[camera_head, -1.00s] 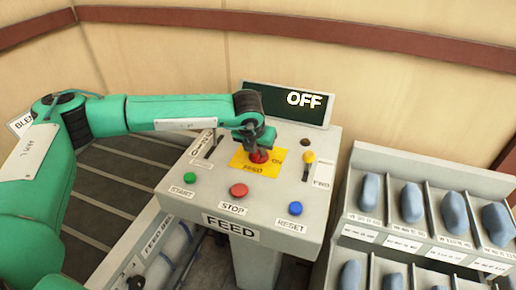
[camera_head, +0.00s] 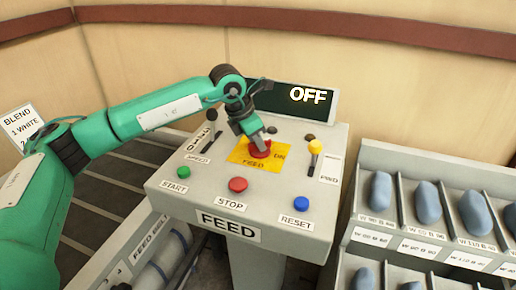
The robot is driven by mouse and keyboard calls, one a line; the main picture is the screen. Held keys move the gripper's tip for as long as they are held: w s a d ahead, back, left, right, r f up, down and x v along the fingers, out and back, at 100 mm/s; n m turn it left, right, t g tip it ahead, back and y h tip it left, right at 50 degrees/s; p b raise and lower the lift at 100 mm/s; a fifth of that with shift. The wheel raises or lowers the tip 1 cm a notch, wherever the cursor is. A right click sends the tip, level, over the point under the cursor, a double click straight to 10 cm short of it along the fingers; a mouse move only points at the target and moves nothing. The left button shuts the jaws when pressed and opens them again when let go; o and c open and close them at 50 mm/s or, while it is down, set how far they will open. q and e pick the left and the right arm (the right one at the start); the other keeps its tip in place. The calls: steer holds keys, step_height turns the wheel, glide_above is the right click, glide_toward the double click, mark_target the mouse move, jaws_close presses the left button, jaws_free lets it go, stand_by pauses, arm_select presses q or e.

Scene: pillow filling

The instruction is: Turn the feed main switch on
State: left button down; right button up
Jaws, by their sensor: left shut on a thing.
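The feed main switch is a red knob (camera_head: 260,149) on a yellow plate (camera_head: 243,158) marked FEED and ON, on the grey FEED console (camera_head: 180,201). My left gripper (camera_head: 259,142) points down at the knob from above and is shut on it; the fingers hide part of the knob. The display (camera_head: 306,104) behind the console reads OFF. My right gripper is not in the view.
The console also has a green START button (camera_head: 176,172), a red STOP button (camera_head: 238,185), a blue RESET button (camera_head: 301,203), a black-knobbed lever (camera_head: 212,116) and a yellow-knobbed lever (camera_head: 315,147). A rack (camera_head: 410,229) of blue-grey bags stands at right.

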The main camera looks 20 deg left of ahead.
arm_select(q)
steer(key=shift+f+m, duration=0.15)
steer(key=shift+m, duration=0.45)
steer(key=m+g+b, duration=0.1)
steer(key=m, duration=0.1)
steer(key=shift+w+m+h, duration=0.15)
steer(key=shift+m+h, duration=0.15)
steer(key=shift+h, duration=0.1)
steer(key=m+g+b, duration=0.1)
steer(key=m, duration=0.1)
steer(key=shift+a+m, duration=0.1)
steer(key=shift+m, duration=0.2)
steer(key=shift+w+r+m+g, duration=0.15)
steer(key=shift+m+g, duration=0.45)
steer(key=shift+m, duration=0.7)
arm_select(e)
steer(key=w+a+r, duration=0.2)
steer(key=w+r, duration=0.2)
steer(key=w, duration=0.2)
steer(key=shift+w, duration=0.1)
arm_select(q)
steer(key=c, duration=1.4)
jaws_free()
steer(key=shift+o, duration=0.2)
